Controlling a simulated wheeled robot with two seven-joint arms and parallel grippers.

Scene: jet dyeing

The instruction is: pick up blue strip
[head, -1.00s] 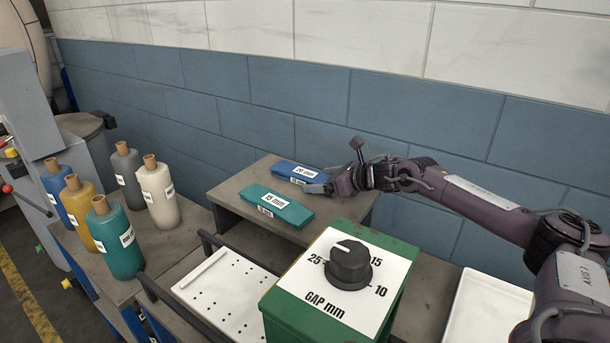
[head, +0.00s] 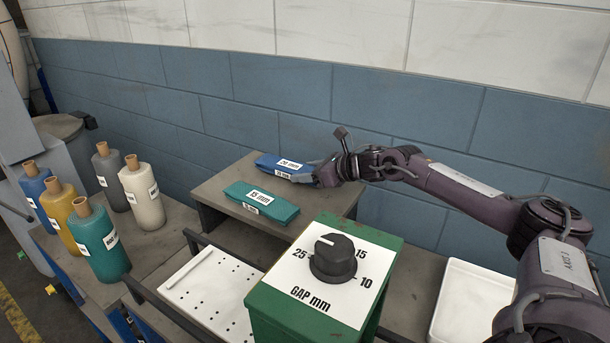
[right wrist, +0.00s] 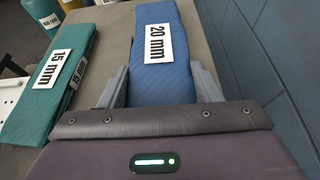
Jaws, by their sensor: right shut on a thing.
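The blue strip (head: 270,160), labelled 20 mm, is at the back of a grey-brown stand. In the right wrist view the blue strip (right wrist: 163,85) runs between the two fingers, its near end in the jaws. My right gripper (head: 307,177) is shut on this near end; it also shows in the right wrist view (right wrist: 158,88). I cannot tell whether the strip is clear of the stand top. The teal strip (head: 272,209), labelled 15 mm, lies in front and to the left, apart from the gripper. My left gripper is not in view.
The stand (head: 215,190) is against a blue tiled wall. A green box (head: 300,322) with a black gap knob (head: 333,258) stands in front. Several coloured bobbins (head: 106,240) stand at left. A white perforated plate (head: 205,300) and a white tray (head: 470,300) flank the box.

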